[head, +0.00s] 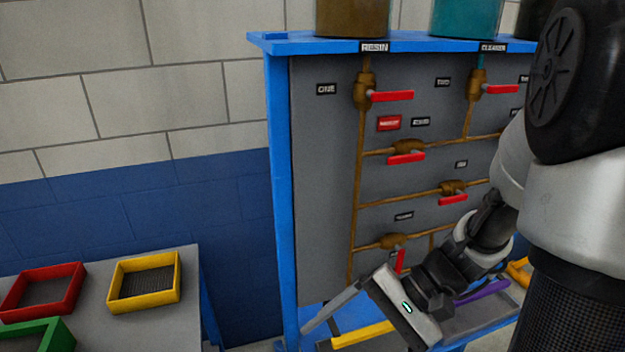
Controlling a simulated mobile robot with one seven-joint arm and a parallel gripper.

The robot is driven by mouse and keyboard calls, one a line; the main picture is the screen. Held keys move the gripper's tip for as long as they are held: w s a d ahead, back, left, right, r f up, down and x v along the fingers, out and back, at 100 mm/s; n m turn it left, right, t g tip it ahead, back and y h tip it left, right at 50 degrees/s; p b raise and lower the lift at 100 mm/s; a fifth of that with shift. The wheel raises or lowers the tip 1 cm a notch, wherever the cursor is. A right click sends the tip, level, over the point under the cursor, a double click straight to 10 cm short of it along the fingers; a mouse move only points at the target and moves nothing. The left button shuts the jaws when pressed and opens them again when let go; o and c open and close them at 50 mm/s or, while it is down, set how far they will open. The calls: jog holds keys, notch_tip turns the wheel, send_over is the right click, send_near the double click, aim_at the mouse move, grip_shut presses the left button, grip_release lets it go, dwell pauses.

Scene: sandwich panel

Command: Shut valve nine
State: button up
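A grey panel (320,180) in a blue frame carries brass pipes and several valves with red handles. The top left valve handle (391,96), beside the label ONE (326,89), is level. The valve handles at upper right (500,89), middle left (406,158) and middle right (453,199) also look about level. The lowest left valve handle (400,260) points roughly down. I cannot read a label NINE; several labels are small, and my arm hides the panel's right part. My gripper (318,318) is low before the panel; one long finger shows, the other is unclear.
A resin tank (352,18) and a teal cleaner tank (466,18) stand on the blue top shelf. Yellow (363,334) and purple (482,291) pieces show low beside my gripper. Left, a grey table (150,325) holds red, yellow and green trays. A brick wall stands behind.

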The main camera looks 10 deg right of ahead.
jog(key=w+d+f+m+t+y+b, duration=0.35)
jog(key=w+d+f+m+t, duration=0.5)
jog(key=m+t, duration=0.45)
jog(key=s+d+f+m+t+h, duration=0.1)
jog(key=d+f+m+t+h, duration=0.5)
jog(key=d+f+m+h, duration=0.55)
jog(key=w+a+r+m+y, duration=0.1)
jog(key=w+a, duration=0.1)
jog(key=w, duration=1.4)
jog(key=shift+w+r+m, duration=0.25)
jog(key=shift+r+m, duration=0.1)
jog(key=shift+r, duration=0.05)
jog(key=shift+a, duration=0.1)
jog(key=shift+c, duration=0.3)
jog(key=c, duration=1.5)
